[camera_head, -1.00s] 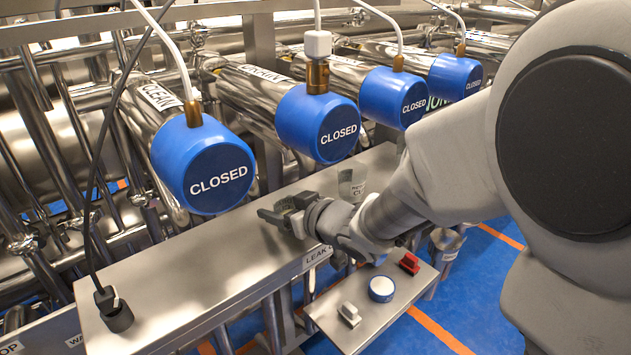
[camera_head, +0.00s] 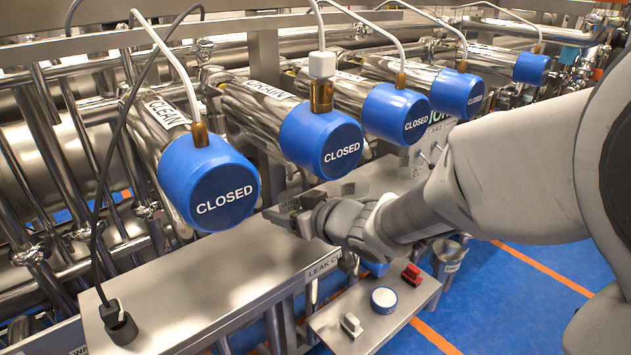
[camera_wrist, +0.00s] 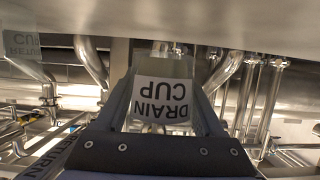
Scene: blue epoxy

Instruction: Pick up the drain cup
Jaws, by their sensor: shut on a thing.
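The drain cup (camera_wrist: 180,70) is a clear cup with a white label reading "DRAIN CUP", upside down in the wrist view. It sits between the two dark fingers of my gripper (camera_wrist: 163,75), which is shut on it. In the head view my gripper (camera_head: 283,212) is over the steel bench top (camera_head: 190,285), below the blue "CLOSED" caps. There the cup is small and mostly hidden by the fingers, and any gap beneath it cannot be told.
Blue caps (camera_head: 320,145) hang close above. A lower shelf (camera_head: 340,310) holds a white block, a blue-and-white puck and a red piece. The bench's left part is mostly clear.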

